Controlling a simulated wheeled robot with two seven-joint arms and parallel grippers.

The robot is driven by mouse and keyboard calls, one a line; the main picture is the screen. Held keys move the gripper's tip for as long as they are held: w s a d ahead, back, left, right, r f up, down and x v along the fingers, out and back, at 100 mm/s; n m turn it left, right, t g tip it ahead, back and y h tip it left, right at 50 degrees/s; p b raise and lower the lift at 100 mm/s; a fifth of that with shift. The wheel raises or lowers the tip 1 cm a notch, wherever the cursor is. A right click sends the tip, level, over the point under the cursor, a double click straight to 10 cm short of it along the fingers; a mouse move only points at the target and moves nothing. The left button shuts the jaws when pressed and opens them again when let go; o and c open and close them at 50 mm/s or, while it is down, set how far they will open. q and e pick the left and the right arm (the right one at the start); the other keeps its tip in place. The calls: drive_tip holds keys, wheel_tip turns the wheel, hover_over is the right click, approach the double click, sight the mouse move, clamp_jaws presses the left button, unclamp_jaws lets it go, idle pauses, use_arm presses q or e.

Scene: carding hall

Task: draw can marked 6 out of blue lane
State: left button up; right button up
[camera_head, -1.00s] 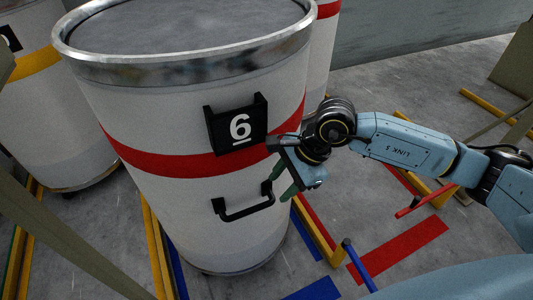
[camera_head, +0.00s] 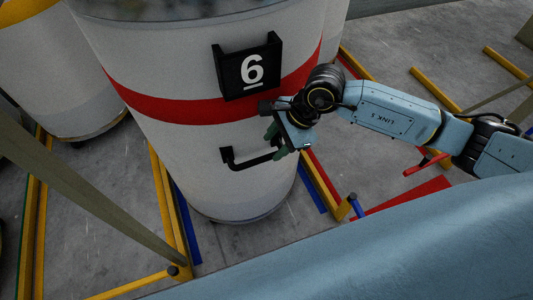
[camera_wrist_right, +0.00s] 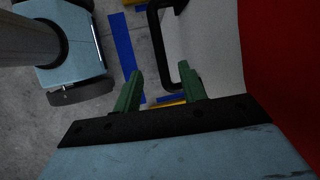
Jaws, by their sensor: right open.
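The can marked 6 (camera_head: 215,165) is a large white drum with a red band, standing upright on the floor. Its black plate (camera_head: 250,68) bears a white 6. A black handle (camera_head: 252,162) sticks out below the band. My right gripper (camera_head: 275,143) is open at the handle's right end. In the right wrist view its green fingers (camera_wrist_right: 162,88) are apart, with the handle (camera_wrist_right: 158,45) reaching toward the gap between them; I cannot tell how deep it sits. Blue floor strips (camera_head: 186,222) lie at both sides of the can. My left gripper is out of view.
Yellow rails (camera_head: 160,205) flank the can on the floor. A short blue-topped post (camera_head: 355,206) stands at its front right, by a red floor strip (camera_head: 410,197). Another white can (camera_head: 62,85) stands at the left. Grey floor in front is partly clear.

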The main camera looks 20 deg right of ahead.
sight(263, 158)
drive_tip(key=b+x, duration=0.1)
drive_tip(key=x, duration=0.3)
drive_tip(key=shift+a+f, duration=0.1)
drive_tip(key=shift+f, duration=0.25)
drive_tip(key=shift+w+a+f, duration=0.15)
drive_tip(key=shift+a+f, duration=0.15)
drive_tip(key=shift+f, duration=0.35)
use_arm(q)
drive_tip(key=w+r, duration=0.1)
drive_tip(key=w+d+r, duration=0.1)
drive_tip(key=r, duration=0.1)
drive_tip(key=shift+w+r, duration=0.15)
use_arm(e)
clamp_jaws()
